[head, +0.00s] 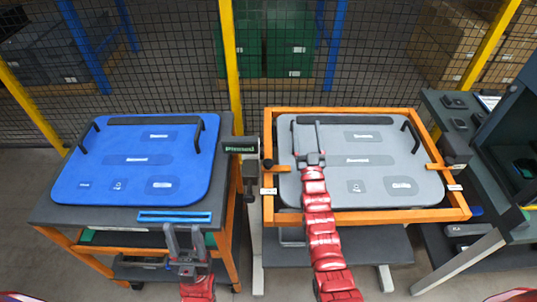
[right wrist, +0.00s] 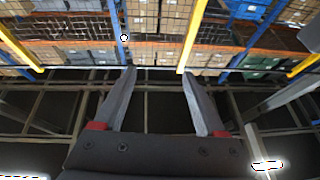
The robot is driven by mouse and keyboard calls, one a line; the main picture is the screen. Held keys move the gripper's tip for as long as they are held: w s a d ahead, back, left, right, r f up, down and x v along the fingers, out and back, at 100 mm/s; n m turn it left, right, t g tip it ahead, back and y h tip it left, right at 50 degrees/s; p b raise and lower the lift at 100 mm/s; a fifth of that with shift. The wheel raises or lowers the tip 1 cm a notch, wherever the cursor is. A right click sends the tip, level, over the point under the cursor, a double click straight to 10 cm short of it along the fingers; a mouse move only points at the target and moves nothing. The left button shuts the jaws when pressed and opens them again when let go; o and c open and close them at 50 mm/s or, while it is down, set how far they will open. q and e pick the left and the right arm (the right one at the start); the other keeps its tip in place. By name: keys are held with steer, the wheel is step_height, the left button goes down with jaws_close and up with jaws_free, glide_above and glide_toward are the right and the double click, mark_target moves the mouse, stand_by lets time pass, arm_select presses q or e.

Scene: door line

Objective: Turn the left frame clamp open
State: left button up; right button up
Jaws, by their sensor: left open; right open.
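The left frame clamp (head: 269,164) shows a dark knob on the left rail of the orange frame (head: 340,217). A small orange piece beside it reaches towards the grey panel (head: 340,135); how far it overlaps the panel is hard to tell. My right gripper (head: 309,142) is open over the panel's left part, to the right of the clamp and apart from it. It also shows open and empty in the right wrist view (right wrist: 157,80). My left gripper (head: 184,237) is open and empty in front of the blue panel's table, lower left of the clamp.
A blue panel (head: 140,160) with black handles lies on the left table. A post with a "Pinned" sign (head: 240,149) stands between the tables. The right frame clamp (head: 438,167) crosses the grey panel's edge. A mesh fence (head: 360,50) runs behind; a dark bench (head: 475,140) stands right.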

steer(key=w+a+f+g, duration=0.1)
steer(key=w+a+g, duration=0.2)
steer(key=w, duration=0.3)
steer(key=w+a+f+g, duration=0.2)
steer(key=w+g, duration=0.1)
steer(key=w, duration=0.4)
step_height(320, 180, up, 11)
steer(key=n+g+h+p, duration=0.1)
steer(key=n+g+h, duration=0.1)
steer(key=g, duration=1.5)
glide_above(269, 163)
step_height(269, 163, down, 16)
steer(key=b, duration=0.3)
steer(key=shift+w+a, duration=0.1)
steer(key=shift+f, duration=0.55)
